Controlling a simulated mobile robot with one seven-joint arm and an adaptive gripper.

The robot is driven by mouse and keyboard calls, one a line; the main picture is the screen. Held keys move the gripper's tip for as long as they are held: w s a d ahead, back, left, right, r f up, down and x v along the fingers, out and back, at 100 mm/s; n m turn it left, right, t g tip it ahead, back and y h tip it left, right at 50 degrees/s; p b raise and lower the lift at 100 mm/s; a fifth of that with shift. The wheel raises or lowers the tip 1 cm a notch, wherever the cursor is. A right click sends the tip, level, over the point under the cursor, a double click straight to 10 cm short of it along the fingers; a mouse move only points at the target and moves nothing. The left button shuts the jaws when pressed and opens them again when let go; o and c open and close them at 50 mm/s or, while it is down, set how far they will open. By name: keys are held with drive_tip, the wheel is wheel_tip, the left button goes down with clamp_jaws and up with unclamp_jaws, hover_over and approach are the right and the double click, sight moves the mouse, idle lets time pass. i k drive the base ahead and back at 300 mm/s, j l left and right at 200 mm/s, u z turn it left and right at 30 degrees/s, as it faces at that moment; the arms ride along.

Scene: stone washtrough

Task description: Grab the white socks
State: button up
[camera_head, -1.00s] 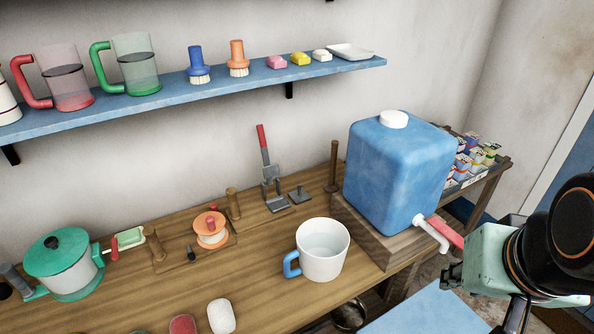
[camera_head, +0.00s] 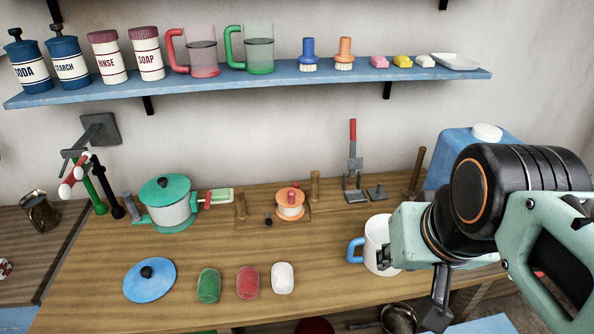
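A small rounded white bundle (camera_head: 283,278), which fits the white socks, lies on the wooden counter (camera_head: 200,262) near its front edge. It is the rightmost of a row with a red bundle (camera_head: 248,282) and a green bundle (camera_head: 208,285). My gripper (camera_head: 436,312) shows only in part at the lower right, to the right of the white bundle and apart from it. A dark finger part points down, and the rest is hidden by my arm. I cannot see whether it is open or shut.
A white mug (camera_head: 376,245) with a blue handle stands between the white bundle and my arm, partly hidden. A blue lid (camera_head: 149,280), a green-lidded pot (camera_head: 168,205) and an orange spool (camera_head: 290,204) are on the counter. A blue shelf (camera_head: 200,82) runs above.

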sight(282, 281)
drive_tip(key=u, duration=0.75)
drive_tip(key=z, duration=0.5)
drive_tip(key=j+z, duration=0.15)
drive_tip(key=z, duration=0.8)
drive_tip(key=k+j+z, duration=0.15)
drive_tip(key=j+z, duration=0.25)
drive_tip(key=k+j+z, duration=0.15)
drive_tip(key=z, duration=0.3)
drive_tip(key=k+j+z, duration=0.35)
drive_tip(key=j+z, duration=0.15)
drive_tip(key=j, duration=0.25)
drive_tip(key=k+u, duration=0.2)
drive_tip(key=k, duration=0.3)
